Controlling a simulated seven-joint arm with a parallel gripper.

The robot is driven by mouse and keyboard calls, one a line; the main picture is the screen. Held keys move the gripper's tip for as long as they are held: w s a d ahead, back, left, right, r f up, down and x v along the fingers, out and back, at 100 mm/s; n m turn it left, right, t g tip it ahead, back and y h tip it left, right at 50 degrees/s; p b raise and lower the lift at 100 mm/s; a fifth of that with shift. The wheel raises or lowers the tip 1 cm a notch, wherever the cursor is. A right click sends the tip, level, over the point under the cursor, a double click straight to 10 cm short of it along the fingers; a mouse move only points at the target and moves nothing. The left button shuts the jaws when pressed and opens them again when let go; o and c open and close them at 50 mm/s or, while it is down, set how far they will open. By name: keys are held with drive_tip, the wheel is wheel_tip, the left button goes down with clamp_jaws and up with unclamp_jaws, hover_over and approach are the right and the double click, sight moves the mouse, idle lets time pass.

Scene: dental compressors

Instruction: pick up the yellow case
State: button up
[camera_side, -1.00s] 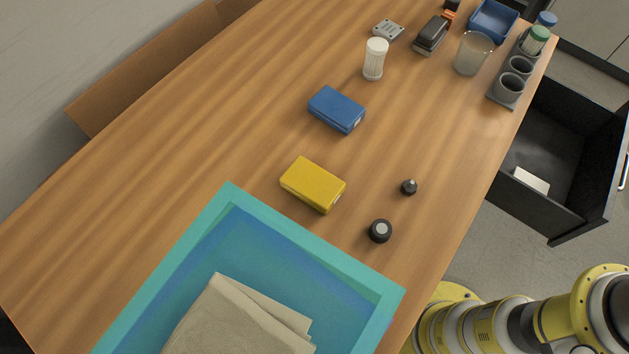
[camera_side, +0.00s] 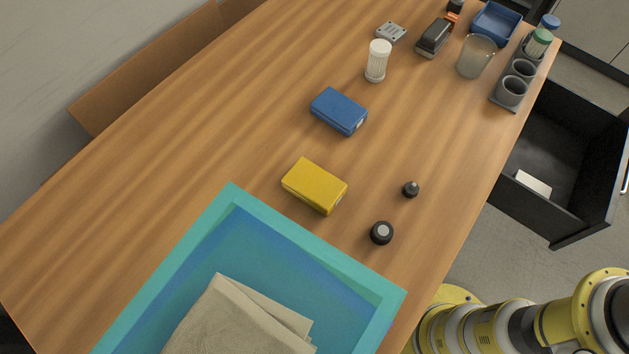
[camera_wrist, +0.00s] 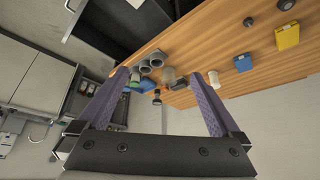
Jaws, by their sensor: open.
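The yellow case (camera_side: 314,186) lies flat on the wooden table in the side view, just beyond the upper corner of a teal-rimmed tray. It also shows at the right of the wrist view (camera_wrist: 287,37). My gripper (camera_wrist: 163,82) shows in the wrist view with its two purple fingers spread apart and nothing between them. It is well away from the yellow case, which lies up and to the right of the fingers there. The side view shows part of my arm at the lower right but not the gripper.
A blue case (camera_side: 339,111) lies behind the yellow one. Two small dark round items (camera_side: 411,189) (camera_side: 381,233) lie to its right. The teal tray (camera_side: 330,262) holds a folded beige cloth (camera_side: 240,318). A white-capped bottle (camera_side: 377,61), clear cup (camera_side: 476,56) and grey holder (camera_side: 511,90) stand farther back.

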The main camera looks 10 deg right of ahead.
drive_tip(key=w+a+r+n+g+y, duration=0.1)
drive_tip(key=w+a+r, duration=0.25)
drive_tip(key=w, duration=0.25)
drive_tip(key=w+a+r+n+g, duration=0.1)
drive_tip(key=w+a+r, duration=0.2)
drive_tip(key=w+a, duration=0.2)
drive_tip(key=w+a+f+n+g, duration=0.1)
drive_tip(key=w+a, duration=0.3)
drive_tip(key=a, duration=0.3)
drive_tip(key=w+a+f+n, duration=0.2)
drive_tip(key=w+a, duration=0.2)
drive_tip(key=a, duration=0.3)
drive_tip(key=n+g+h, duration=0.1)
drive_tip(key=n+g, duration=0.2)
drive_tip(key=n, duration=0.2)
hover_over(314, 182)
drive_tip(key=f, duration=2.5)
drive_tip(key=shift+a, duration=0.2)
drive_tip(key=shift+d+f, duration=0.15)
drive_tip(key=shift+f, duration=1.2)
drive_tip(key=shift+d+f, duration=0.1)
drive_tip(key=shift+f, duration=1.2)
drive_tip(key=shift+c, duration=0.2)
